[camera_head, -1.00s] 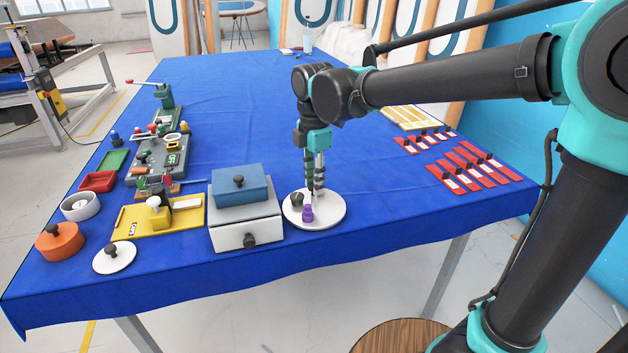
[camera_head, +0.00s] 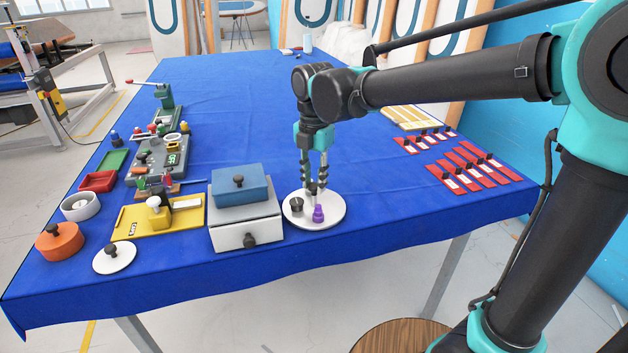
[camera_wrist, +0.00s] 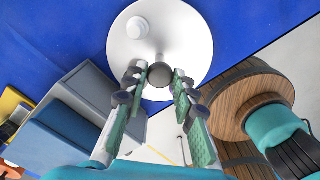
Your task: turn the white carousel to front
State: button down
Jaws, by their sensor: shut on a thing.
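The white carousel (camera_head: 335,211) is a round disc near the table's front edge; it also shows in the wrist view (camera_wrist: 196,38). A dark cup-like piece (camera_head: 297,204) stands at its left and a purple piece (camera_head: 318,214) at its front. A white round piece (camera_wrist: 138,27) shows on the disc in the wrist view. The fingers partly hide the knob and the disc's back in the head view.
A grey box (camera_head: 246,229) with a blue box (camera_head: 240,185) on it stands close left of the carousel. A yellow tray (camera_head: 135,222) and a white lid (camera_head: 114,257) lie further left. Red plates (camera_head: 470,165) lie at right. The cloth behind the carousel is clear.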

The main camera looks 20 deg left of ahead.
aim_at(314, 185)
jog(key=shift+n, duration=0.6)
dwell(0.3)
jog(key=c, duration=1.2)
grip_release()
notch_tip(314, 185, up, 12)
